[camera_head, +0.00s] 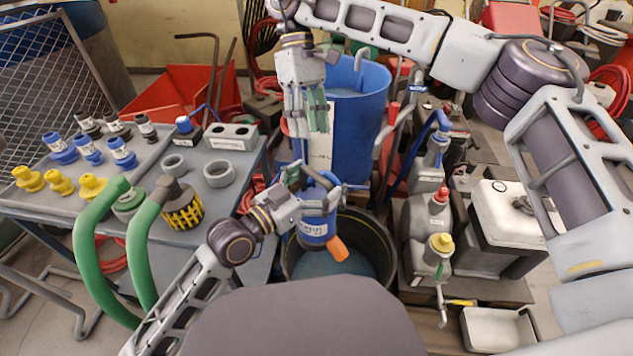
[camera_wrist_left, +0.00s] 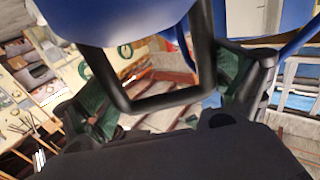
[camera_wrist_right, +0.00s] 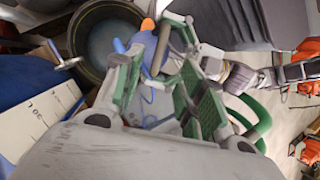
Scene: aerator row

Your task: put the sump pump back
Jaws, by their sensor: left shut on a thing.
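The sump pump (camera_head: 318,228) is a blue cylinder with a white label and an orange outlet. In the left wrist view, the pump's blue body (camera_wrist_left: 120,18) and black loop handle (camera_wrist_left: 160,103) show between the green-padded fingers. My right gripper (camera_head: 308,122) is open and empty, pointing down in front of the tall blue barrel. In the right wrist view, the pump's orange outlet (camera_wrist_right: 148,24) shows beyond the fingers (camera_wrist_right: 165,95).
The blue barrel (camera_head: 360,95) stands behind the tub. A grey bench (camera_head: 225,205) with fittings and a green hose (camera_head: 90,235) is at left. Grey pump units (camera_head: 420,215) with bottles crowd the right side. Blue-green water (camera_head: 335,265) shows in the tub.

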